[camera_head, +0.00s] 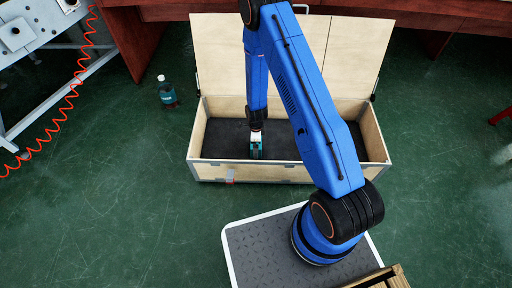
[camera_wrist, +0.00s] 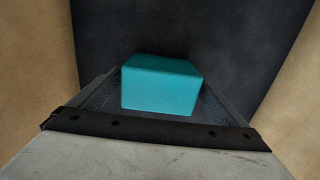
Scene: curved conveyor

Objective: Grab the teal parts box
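The teal parts box (camera_wrist: 160,88) is a plain teal block. In the wrist view it sits between the two dark finger pads of my gripper (camera_wrist: 160,95), which meet its left and right sides with no gap that I can see. In the head view my gripper (camera_head: 256,146) points down inside the open wooden crate (camera_head: 215,172), low over its dark floor. Only a small teal patch of the box (camera_head: 256,154) shows there at the fingertips. I cannot tell whether the box touches the floor.
The crate's raised lid (camera_head: 218,60) stands at the back, and its walls surround my gripper. A dark teal bottle (camera_head: 167,92) stands on the green floor left of the crate. A metal frame with an orange coiled hose (camera_head: 75,85) is at far left. Reddish-brown tables line the back.

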